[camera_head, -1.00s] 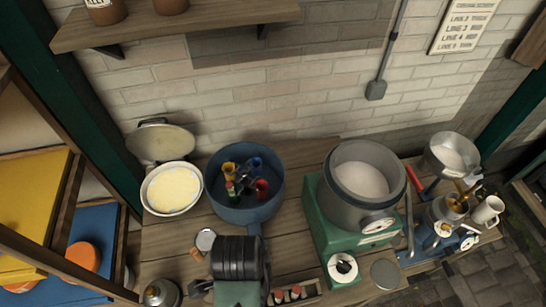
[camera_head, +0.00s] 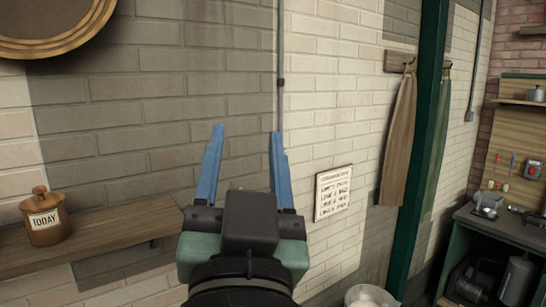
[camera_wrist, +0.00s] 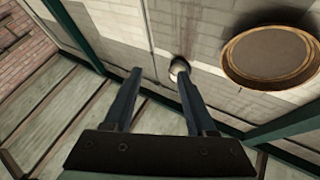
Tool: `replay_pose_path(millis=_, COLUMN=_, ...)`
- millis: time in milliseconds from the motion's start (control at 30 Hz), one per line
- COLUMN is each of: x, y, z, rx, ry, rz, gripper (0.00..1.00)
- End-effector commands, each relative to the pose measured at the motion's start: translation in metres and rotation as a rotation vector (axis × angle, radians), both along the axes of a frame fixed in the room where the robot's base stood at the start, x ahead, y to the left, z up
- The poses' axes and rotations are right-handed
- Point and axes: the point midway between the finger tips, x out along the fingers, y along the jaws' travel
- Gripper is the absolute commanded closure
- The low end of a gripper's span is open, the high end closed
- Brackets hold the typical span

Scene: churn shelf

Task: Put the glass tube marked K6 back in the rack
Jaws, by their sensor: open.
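My gripper (camera_head: 245,165) is open and empty, its two blue fingers pointing up in front of the brick wall in the head view. In the wrist view my gripper (camera_wrist: 155,90) also shows open, with nothing between its fingers. I do not see the glass tube marked K6 or the rack in either view now. The bench top where they might stand is out of view, apart from a pale round vessel (camera_head: 369,297) at the bottom edge of the head view.
A wall shelf (camera_head: 100,240) at left holds a brown jar (camera_head: 45,218) labelled TODAY. A notice (camera_head: 333,193) and a hanging brown cloth (camera_head: 398,140) are on the wall. A green post (camera_head: 420,150) and a side bench (camera_head: 510,230) stand at right. A round framed disc (camera_wrist: 272,55) hangs high.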

Motion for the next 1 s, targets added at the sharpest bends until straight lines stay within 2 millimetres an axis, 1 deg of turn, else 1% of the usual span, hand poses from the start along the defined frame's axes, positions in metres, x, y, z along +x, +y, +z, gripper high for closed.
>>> replay_pose_path(millis=33, x=-0.019, y=-0.009, z=0.031, rx=-0.044, ry=-0.108, rz=-0.045, gripper=0.44)
replay_pose_path(millis=100, x=-0.041, y=-0.017, z=0.059, rx=-0.096, ry=-0.218, rz=-0.1, gripper=0.44)
replay_pose_path(millis=200, x=-0.062, y=-0.023, z=0.081, rx=-0.141, ry=-0.312, rz=-0.153, gripper=0.44)
replay_pose_path(millis=333, x=-0.071, y=-0.025, z=0.09, rx=-0.159, ry=-0.35, rz=-0.177, gripper=0.44)
replay_pose_path(millis=633, x=-0.069, y=-0.024, z=0.089, rx=-0.157, ry=-0.345, rz=-0.173, gripper=0.44)
replay_pose_path(millis=767, x=-0.069, y=-0.024, z=0.067, rx=-0.156, ry=-0.345, rz=-0.171, gripper=0.44)
replay_pose_path(millis=1000, x=-0.069, y=-0.022, z=0.012, rx=-0.153, ry=-0.346, rz=-0.161, gripper=0.44)
